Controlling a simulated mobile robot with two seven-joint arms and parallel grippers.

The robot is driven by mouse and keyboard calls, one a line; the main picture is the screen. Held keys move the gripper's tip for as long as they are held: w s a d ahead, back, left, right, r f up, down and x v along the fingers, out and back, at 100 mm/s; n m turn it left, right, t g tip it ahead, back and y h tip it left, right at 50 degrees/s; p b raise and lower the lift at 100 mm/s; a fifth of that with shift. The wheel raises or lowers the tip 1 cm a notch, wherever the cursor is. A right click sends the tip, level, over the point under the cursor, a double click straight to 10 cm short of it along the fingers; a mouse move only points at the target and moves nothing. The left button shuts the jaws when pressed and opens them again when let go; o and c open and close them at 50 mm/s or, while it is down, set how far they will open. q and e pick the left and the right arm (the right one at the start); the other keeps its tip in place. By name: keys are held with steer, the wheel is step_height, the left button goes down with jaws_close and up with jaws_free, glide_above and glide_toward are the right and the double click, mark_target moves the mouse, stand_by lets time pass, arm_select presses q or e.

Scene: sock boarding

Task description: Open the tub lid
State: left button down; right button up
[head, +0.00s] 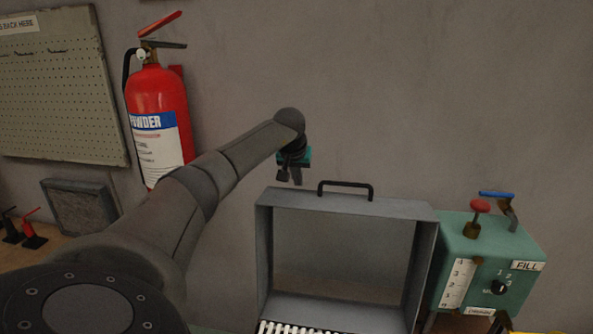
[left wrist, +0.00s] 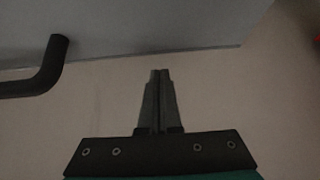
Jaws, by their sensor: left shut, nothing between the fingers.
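The grey tub lid (head: 427,262) stands raised in the lower middle of the head view, its hollow inner side facing me. A dark bar handle (head: 345,184) sits on its top edge. Below it a row of white slats (head: 298,327) shows at the picture's bottom; the rest of the tub is cut off. My left gripper (head: 290,180) is above the lid's top left corner, left of the handle and apart from it. In the left wrist view its fingers (left wrist: 160,72) are shut and empty, with the handle (left wrist: 45,75) to their left. My right gripper is out of view.
A teal box (head: 490,262) with a red knob, a blue-handled valve and a FILL label stands right of the lid. A red fire extinguisher (head: 158,110) and a pegboard (head: 60,95) are on the wall at left. The wall above the lid is bare.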

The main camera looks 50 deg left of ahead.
arm_select(q)
steer(key=shift+s+d+r, duration=0.2)
steer(key=shift+s+d, duration=0.4)
steer(key=shift+s, duration=0.2)
steer(key=shift+s+d+r, duration=0.2)
steer(key=shift+s+d, duration=0.4)
steer(key=shift+s, duration=0.15)
